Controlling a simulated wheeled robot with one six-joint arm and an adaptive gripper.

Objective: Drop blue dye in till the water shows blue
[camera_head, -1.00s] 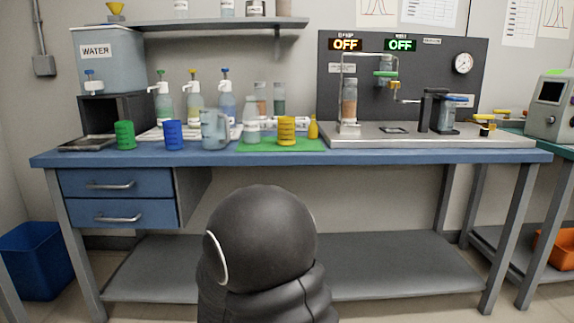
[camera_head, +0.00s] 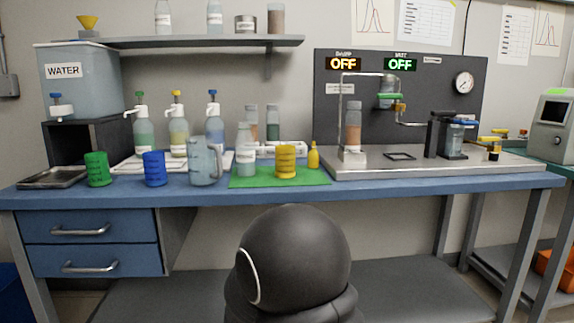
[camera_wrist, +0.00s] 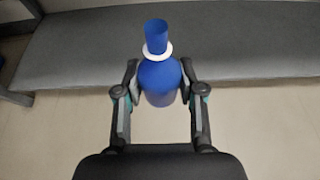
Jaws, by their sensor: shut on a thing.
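In the wrist view my gripper (camera_wrist: 160,98) is shut on a small blue bottle (camera_wrist: 159,78) with a white collar and a blue cap. The bottle is held above the floor in front of the bench's lower shelf. The head view does not show the gripper or this bottle. On the bench stand a clear jug (camera_head: 204,163) with a pale bluish look and a clear bottle (camera_head: 246,155) on a green mat (camera_head: 300,180). A yellow cup (camera_head: 286,161) and a small yellow bottle (camera_head: 313,157) are also on the mat. Liquid levels are too small to tell.
A water tank (camera_head: 80,90) stands at the back left. A green cup (camera_head: 97,169), a blue cup (camera_head: 154,168) and several pump bottles (camera_head: 177,135) stand near the jug. A steel rig (camera_head: 420,158) fills the right side. The bench's front strip (camera_head: 270,195) is clear.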

